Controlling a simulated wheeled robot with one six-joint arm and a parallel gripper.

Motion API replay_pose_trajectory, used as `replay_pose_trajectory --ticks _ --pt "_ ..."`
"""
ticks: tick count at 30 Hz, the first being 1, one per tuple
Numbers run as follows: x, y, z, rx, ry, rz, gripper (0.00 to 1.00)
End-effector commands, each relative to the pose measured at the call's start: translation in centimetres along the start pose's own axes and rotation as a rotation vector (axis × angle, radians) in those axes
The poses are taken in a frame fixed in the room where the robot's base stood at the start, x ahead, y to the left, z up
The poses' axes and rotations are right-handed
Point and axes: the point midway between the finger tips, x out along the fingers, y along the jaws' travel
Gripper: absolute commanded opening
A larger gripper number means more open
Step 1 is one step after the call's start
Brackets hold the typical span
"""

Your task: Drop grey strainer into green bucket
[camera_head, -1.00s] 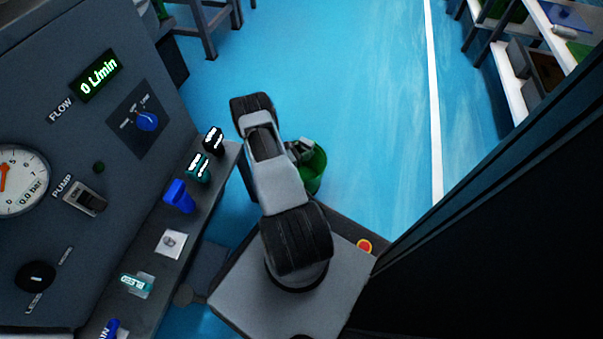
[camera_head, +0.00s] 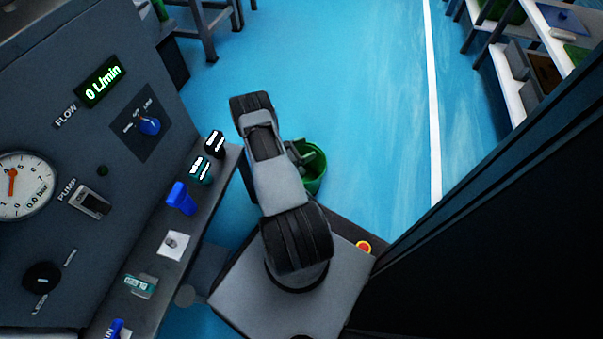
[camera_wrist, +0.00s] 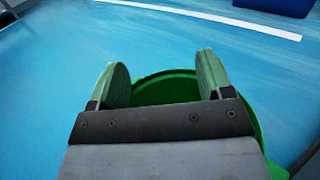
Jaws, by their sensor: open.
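The green bucket (camera_head: 313,170) stands on the blue floor just beyond my base, partly hidden behind my arm in the head view. In the wrist view the green bucket (camera_wrist: 180,78) lies below my gripper (camera_wrist: 160,82), and its rim shows behind and to the right of the fingers. The two green-padded fingers are apart with nothing between them. I cannot make out the grey strainer in any view; the inside of the bucket is largely hidden.
A grey control panel (camera_head: 75,150) with a gauge, knobs and a ledge of valve handles (camera_head: 180,198) stands close on the left. Shelves (camera_head: 510,60) stand at the upper right. A dark upright panel (camera_head: 480,250) is at the right. The blue floor (camera_head: 360,90) beyond is clear.

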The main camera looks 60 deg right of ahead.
Motion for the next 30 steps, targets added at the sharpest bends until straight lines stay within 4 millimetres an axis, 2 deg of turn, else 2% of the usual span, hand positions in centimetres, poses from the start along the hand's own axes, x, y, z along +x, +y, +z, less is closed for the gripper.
replay_pose_trajectory --ticks 1,2,11,15,21,30 --pt "0.0 0.1 1.8 0.001 0.0 0.0 0.73" --pt "0.0 0.1 2.5 0.001 -0.001 0.0 0.73" --pt "-2.1 -4.5 8.2 -0.003 0.0 0.002 0.73" --pt "-3.4 -7.2 9.3 -0.005 0.0 0.003 0.73" --pt "-4.8 -10.2 10.6 -0.002 0.0 0.002 0.73" --pt "-5.8 -12.3 11.4 0.0 0.0 0.001 0.73"
